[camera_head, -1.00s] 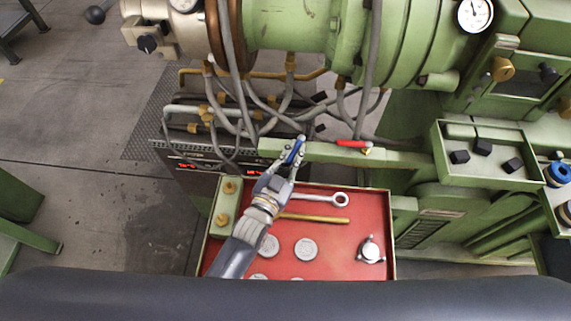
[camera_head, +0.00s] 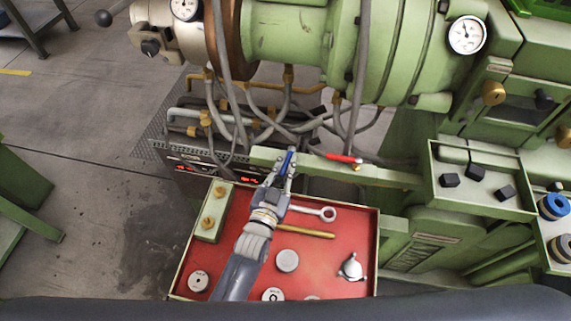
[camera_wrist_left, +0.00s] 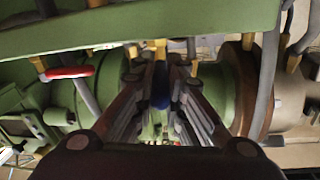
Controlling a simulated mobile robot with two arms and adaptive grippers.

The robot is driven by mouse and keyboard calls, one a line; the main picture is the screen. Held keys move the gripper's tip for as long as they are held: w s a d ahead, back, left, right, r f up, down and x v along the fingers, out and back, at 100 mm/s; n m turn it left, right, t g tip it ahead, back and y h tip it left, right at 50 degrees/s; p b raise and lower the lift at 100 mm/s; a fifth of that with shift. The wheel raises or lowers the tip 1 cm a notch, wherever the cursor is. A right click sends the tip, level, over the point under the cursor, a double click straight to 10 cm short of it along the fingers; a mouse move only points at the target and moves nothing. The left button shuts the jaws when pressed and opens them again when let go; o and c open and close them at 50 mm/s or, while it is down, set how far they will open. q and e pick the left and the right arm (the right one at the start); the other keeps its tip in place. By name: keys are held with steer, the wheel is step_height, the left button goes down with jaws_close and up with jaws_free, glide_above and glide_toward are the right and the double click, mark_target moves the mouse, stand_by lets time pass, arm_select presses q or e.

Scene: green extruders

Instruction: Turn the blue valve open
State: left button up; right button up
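The blue valve handle (camera_head: 287,162) stands near the left end of the green beam. In the left wrist view it (camera_wrist_left: 161,94) shows between my two fingertips. My left gripper (camera_head: 284,169) reaches up over the red tray, and its fingers sit close on either side of the blue handle. They appear shut on it, with little gap visible; the exact contact is partly hidden. My right gripper is in neither view.
A red valve handle (camera_head: 343,158) lies along the same beam (camera_head: 390,176) to the right. The red tray (camera_head: 325,260) below holds a ring wrench (camera_head: 315,210), a brass rod, round discs and a three-lobed knob. Grey hoses (camera_head: 222,80) hang behind the gripper.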

arm_select(q)
steer(key=o, duration=0.5)
steer(key=shift+s+f, duration=0.1)
steer(key=shift+f, duration=0.1)
steer(key=v, duration=1.1)
steer(key=shift+s+a, duration=0.15)
steer(key=shift+s, duration=0.25)
steer(key=shift+r, duration=0.1)
